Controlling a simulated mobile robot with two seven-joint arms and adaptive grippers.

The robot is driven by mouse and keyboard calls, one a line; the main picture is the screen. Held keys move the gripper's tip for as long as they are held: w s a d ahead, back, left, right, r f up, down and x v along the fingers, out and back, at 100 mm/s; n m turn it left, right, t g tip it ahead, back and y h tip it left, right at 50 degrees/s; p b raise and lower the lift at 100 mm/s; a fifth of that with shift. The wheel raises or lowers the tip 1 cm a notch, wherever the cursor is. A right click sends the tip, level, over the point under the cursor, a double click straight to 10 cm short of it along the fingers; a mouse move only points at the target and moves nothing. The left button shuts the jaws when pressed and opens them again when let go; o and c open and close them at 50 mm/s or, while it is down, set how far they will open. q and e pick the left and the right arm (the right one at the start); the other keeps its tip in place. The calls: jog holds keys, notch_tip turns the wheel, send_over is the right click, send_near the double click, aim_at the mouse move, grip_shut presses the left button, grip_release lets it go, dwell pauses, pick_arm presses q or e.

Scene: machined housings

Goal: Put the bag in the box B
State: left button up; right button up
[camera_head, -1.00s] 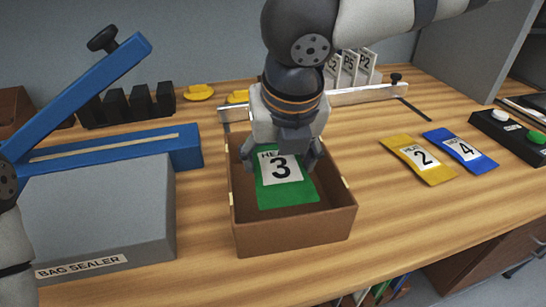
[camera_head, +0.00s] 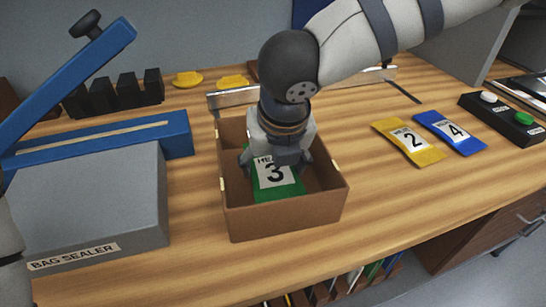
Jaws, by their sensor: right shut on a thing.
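The green bag (camera_head: 280,192) with a white label reading 3 is inside the open brown box (camera_head: 290,217). My right gripper (camera_head: 275,161) reaches down into the box from above and is shut on the bag's upper part. The gripper hides the bag's top edge and part of its label. The bag's lower edge is hidden behind the box's front wall. No letter B shows on the box. My left gripper is not in view; only a piece of my left arm shows at the left edge.
A grey and blue bag sealer (camera_head: 95,200) stands left of the box. A yellow bag labelled 2 (camera_head: 408,142) and a blue bag labelled 4 (camera_head: 450,133) lie to the right. A metal rail (camera_head: 235,97) runs behind the box.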

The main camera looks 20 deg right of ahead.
jog(key=o, duration=1.3)
jog(key=shift+r, duration=0.4)
jog(key=v, duration=1.2)
jog(key=shift+r, duration=0.2)
